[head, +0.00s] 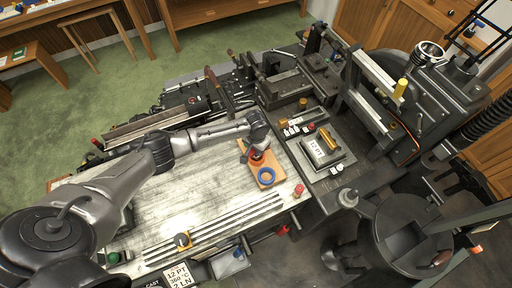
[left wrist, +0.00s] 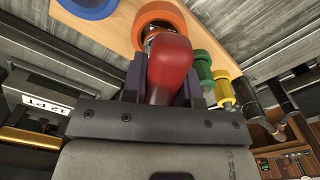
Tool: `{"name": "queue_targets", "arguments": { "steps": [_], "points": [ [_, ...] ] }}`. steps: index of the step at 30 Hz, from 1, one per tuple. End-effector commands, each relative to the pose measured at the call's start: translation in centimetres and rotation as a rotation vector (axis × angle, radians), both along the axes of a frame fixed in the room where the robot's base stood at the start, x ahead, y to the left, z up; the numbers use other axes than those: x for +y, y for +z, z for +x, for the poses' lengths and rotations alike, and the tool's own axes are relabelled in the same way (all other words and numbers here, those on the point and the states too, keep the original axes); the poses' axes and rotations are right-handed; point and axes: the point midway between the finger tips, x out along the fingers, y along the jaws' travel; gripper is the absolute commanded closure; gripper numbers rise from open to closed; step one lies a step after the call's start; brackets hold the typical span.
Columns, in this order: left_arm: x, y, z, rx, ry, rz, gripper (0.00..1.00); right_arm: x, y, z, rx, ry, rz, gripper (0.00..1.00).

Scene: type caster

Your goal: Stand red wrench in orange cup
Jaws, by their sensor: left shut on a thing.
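The red wrench (left wrist: 171,68) is in my left gripper (head: 258,146). In the left wrist view the gripper's two dark fingers are shut on either side of its red handle. The orange cup (left wrist: 160,14) is directly beyond the wrench, with its round rim and dark inside partly showing. The far end of the wrench overlaps the cup's opening in this view; I cannot tell whether it is inside. In the head view the gripper points down at the wooden board and hides most of the orange cup. My right gripper is not in view.
The wooden board (head: 277,181) also holds a blue cup (head: 266,176), beside the orange one. A machine bed with a labelled block (head: 319,148) lies right of the board.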

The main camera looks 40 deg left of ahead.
Motion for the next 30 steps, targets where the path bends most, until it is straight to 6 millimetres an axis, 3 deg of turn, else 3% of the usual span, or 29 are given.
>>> {"name": "queue_targets", "arguments": {
  "steps": [13,14,15,22,30],
  "points": [
    [-0.03,-1.06,0.04,-0.001,0.001,-0.001,1.0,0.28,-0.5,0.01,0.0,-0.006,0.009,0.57],
    [-0.01,-0.97,0.05,-0.002,0.001,-0.001,0.7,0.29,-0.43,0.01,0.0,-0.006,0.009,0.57],
    [-0.01,-0.96,0.04,-0.002,0.0,-0.001,0.66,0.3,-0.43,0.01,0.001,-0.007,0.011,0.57],
    [0.0,-0.98,0.02,-0.001,0.0,0.0,0.44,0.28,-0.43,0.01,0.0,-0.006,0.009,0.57],
    [0.01,-0.9,-0.01,0.0,0.0,0.0,0.43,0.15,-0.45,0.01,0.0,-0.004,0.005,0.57]
  ]
}}
